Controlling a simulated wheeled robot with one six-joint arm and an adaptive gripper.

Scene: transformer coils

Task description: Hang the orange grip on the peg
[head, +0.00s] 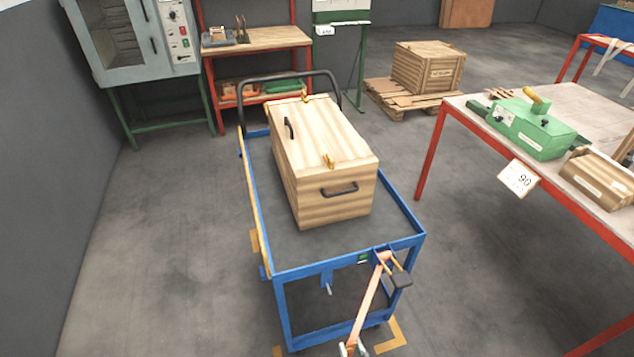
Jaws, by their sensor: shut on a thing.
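My gripper (352,349) shows only partly at the bottom edge of the head view, in front of the blue cart (345,258). It is shut on the orange grip (354,340), at the near end of a long orange bar or strap (369,304). Its fingers cover part of the grip. The bar or strap rises to the cart's front rim, right of centre. A small silver peg (329,289) sticks out below a blue bracket on the cart's front, left of the grip and apart from it.
A dark piece with yellow parts (401,280) is at the cart's front right rim. A wooden box (325,165) stands on the cart. A red-legged table (470,112) with a green unit (530,128) stands at the right. The floor left of the cart is clear.

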